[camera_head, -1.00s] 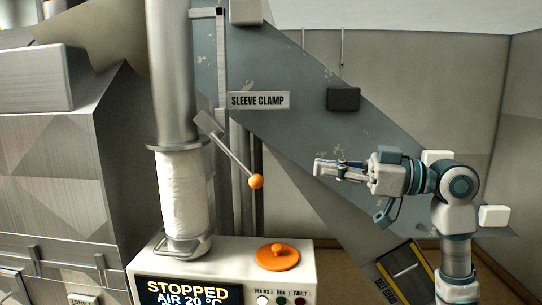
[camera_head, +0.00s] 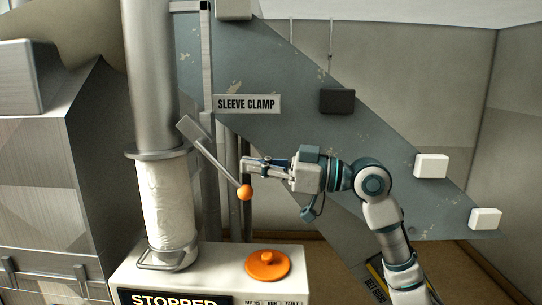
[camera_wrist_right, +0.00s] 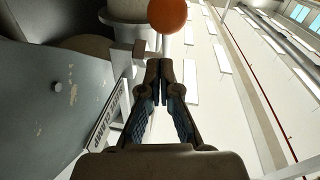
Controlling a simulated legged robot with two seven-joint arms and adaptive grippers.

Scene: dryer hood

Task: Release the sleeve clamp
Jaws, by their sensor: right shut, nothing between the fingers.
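The sleeve clamp lever (camera_head: 211,152) is a grey rod that slants down to the right and ends in an orange ball knob (camera_head: 245,192). The sign reading SLEEVE CLAMP (camera_head: 246,104) is above it on the grey slanted panel. A white sleeve (camera_head: 166,205) hangs below the metal pipe, with a wire bail at its bottom. My right gripper (camera_head: 247,168) is shut and empty, just above the ball in the head view. In the right wrist view the orange ball (camera_wrist_right: 167,14) lies beyond the closed fingertips (camera_wrist_right: 160,66), apparently apart from them. My left gripper is not in view.
A control box (camera_head: 215,260) with an orange round knob (camera_head: 267,265) and a STOPPED display stands below. A black block (camera_head: 337,101) and white blocks (camera_head: 431,166) are fixed on the slanted panel. A metal housing (camera_head: 40,170) fills the left.

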